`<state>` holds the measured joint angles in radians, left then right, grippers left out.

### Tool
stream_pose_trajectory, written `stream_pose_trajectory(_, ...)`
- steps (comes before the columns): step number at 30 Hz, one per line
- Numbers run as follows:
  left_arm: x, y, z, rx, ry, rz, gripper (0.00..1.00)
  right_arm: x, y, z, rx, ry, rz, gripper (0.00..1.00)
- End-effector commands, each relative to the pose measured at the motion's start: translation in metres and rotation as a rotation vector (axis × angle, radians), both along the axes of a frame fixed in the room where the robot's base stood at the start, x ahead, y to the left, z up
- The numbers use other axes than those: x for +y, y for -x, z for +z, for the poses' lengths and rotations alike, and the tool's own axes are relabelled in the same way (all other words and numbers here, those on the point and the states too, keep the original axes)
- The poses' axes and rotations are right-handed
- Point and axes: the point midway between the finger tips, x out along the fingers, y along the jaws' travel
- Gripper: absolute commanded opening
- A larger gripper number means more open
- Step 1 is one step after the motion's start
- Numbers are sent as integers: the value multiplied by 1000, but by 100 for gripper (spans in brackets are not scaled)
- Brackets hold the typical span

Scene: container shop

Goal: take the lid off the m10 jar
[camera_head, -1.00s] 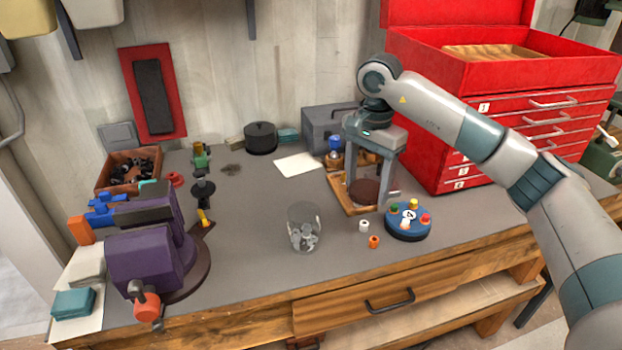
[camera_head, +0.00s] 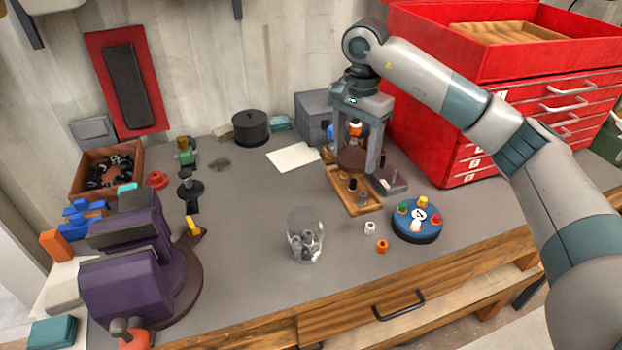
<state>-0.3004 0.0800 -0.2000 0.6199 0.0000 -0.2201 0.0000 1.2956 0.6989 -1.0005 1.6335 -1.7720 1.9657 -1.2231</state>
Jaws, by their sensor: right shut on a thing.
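A clear glass jar (camera_head: 292,222) stands open on the bench with grey metal fasteners inside. No label is readable on it, so I cannot tell its size marking. My right gripper (camera_head: 354,164) points down and is shut on a dark brown round lid (camera_head: 351,160), held flat between its two fingers. The lid appears raised above a wooden tray (camera_head: 363,208) behind and right of the jar, apart from the jar. My left gripper is not in view.
A purple vise (camera_head: 125,285) stands left. A red tool chest (camera_head: 470,120) stands back right. Grey bench is clear left of the jar.

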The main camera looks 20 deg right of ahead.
Motion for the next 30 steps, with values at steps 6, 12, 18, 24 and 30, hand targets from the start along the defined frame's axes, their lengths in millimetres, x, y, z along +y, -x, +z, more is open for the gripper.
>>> stream_pose_trajectory(6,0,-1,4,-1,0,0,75,5,-3,-2,1,0,1,35)
stream_pose_trajectory(12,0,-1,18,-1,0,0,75,27,-16,-15,3,-1,3,35)
stream_pose_trajectory(18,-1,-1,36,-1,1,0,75,59,-36,-37,5,-2,1,35)
stream_pose_trajectory(24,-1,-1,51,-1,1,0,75,87,-54,-58,4,0,0,35)
stream_pose_trajectory(30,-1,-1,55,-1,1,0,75,98,-63,-69,0,0,0,35)
